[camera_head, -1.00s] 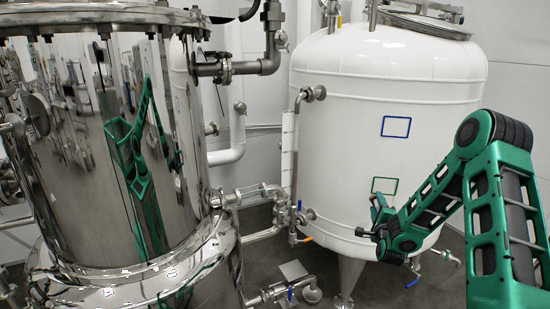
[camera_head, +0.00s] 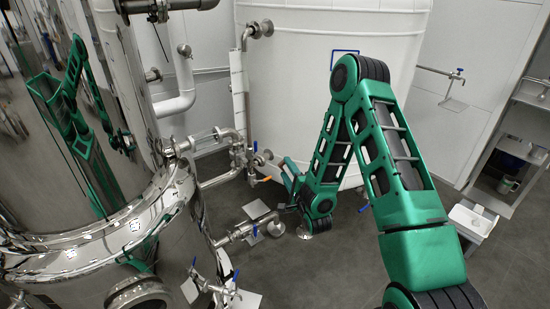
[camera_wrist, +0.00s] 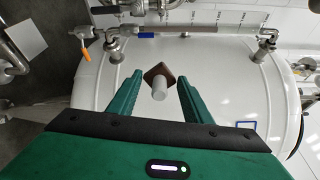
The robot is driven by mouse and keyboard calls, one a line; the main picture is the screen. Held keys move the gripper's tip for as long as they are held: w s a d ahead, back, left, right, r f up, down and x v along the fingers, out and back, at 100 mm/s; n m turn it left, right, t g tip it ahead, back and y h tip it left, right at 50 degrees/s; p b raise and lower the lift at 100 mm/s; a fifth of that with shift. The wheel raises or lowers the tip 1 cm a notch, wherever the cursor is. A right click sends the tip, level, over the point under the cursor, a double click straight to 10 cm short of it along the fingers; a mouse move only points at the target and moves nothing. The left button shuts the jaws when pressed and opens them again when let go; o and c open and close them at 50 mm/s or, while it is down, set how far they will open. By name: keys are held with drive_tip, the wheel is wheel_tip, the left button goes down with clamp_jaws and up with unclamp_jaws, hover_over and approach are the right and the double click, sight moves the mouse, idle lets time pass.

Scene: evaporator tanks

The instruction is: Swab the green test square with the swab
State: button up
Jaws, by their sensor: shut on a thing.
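The white tank (camera_head: 285,90) stands at the back centre, and its curved wall fills much of the wrist view (camera_wrist: 225,85). The green test square shows in neither current view; my arm covers part of the lower tank wall in the head view. My gripper (camera_head: 287,168) is in front of the lower tank wall. In the wrist view its two green fingers (camera_wrist: 158,85) are on either side of the swab, a pale grey cylinder with a brown square pad (camera_wrist: 160,72). My gripper is shut on the swab. I cannot tell whether the pad touches the tank.
A blue-outlined square (camera_wrist: 245,125) is on the tank wall. A polished steel tank (camera_head: 60,225) stands at the left, with pipes and valves (camera_head: 240,228) between the tanks. A shelf unit (camera_head: 505,170) stands at the right.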

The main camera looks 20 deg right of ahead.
drive_tip(key=w+a+r+y, duration=0.3)
drive_tip(key=w+a+r, duration=0.1)
drive_tip(key=a+r, duration=0.55)
drive_tip(key=s+a+r+g+y, duration=0.1)
drive_tip(key=s+a+r, duration=0.4)
drive_tip(key=a+r, duration=0.55)
drive_tip(key=s+a+r+g+y, duration=0.15)
drive_tip(key=s+a+r, duration=0.25)
drive_tip(key=a+r, duration=0.7)
drive_tip(key=s+a+r+m+g, duration=0.1)
drive_tip(key=s+a+r, duration=0.2)
drive_tip(key=s+r, duration=1.4)
drive_tip(key=s+d+r+m, duration=0.1)
drive_tip(key=s+d+r, duration=0.2)
drive_tip(key=s, duration=0.7)
drive_tip(key=s+d+r+g, duration=0.1)
drive_tip(key=s+d+r, duration=0.2)
drive_tip(key=s, duration=0.7)
drive_tip(key=shift+s+d+r+m, duration=0.15)
drive_tip(key=shift+s+r+m, duration=0.1)
drive_tip(key=shift+r+m, duration=0.15)
